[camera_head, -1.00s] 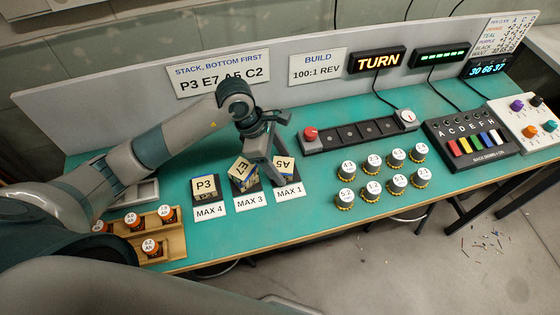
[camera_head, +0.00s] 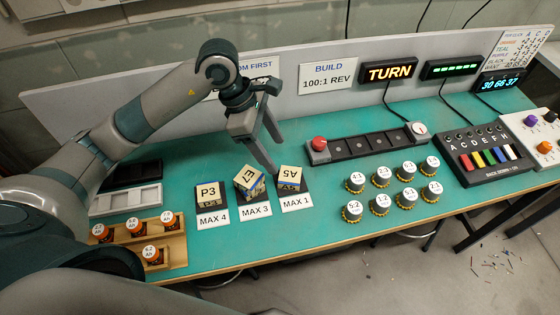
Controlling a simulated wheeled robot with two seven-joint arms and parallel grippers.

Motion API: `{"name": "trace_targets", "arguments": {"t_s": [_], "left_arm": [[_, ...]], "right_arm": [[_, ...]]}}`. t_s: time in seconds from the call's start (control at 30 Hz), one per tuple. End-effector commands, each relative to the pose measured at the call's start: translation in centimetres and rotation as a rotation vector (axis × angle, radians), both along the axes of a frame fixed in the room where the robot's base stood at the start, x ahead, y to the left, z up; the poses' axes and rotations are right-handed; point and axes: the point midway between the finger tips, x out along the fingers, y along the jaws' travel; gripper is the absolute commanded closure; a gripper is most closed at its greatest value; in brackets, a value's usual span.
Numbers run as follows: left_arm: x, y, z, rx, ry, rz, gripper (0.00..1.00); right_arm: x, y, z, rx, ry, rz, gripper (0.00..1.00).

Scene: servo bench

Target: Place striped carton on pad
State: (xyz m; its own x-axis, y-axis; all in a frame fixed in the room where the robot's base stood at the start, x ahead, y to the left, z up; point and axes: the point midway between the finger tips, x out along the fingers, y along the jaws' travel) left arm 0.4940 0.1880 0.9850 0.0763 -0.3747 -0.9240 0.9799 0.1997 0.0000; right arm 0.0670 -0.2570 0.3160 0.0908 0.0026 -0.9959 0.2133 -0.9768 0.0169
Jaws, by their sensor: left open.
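Three small cartons with cream tops and printed sides sit in a row on dark pads: P3 (camera_head: 208,192) behind the MAX 4 label, E7 (camera_head: 249,180) behind MAX 3, and A5 (camera_head: 290,178) behind MAX 1. E7 is turned askew on its pad; A5 reads upside down. I cannot tell for sure which carton is the striped one. A dark pad (camera_head: 301,196) shows beneath A5. My left gripper (camera_head: 274,156) is open and empty, its fingers pointing down behind and above E7 and A5. My right gripper is out of view.
A black slotted bar (camera_head: 365,142) lies behind. Bare teal bench lies between.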

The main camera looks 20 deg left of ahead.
Motion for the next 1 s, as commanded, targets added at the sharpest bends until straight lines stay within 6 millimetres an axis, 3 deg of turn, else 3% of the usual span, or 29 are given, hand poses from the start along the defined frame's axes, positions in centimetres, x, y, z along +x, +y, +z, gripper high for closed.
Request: {"name": "trace_targets", "arguments": {"t_s": [0.3,1.0], "left_arm": [[-0.2,0.9,2.2,0.000,-0.001,0.000,0.38],[-0.2,0.9,2.2,0.000,0.000,0.000,0.38]], "right_arm": [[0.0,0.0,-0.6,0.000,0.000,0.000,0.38],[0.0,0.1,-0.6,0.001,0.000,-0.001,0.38]]}}
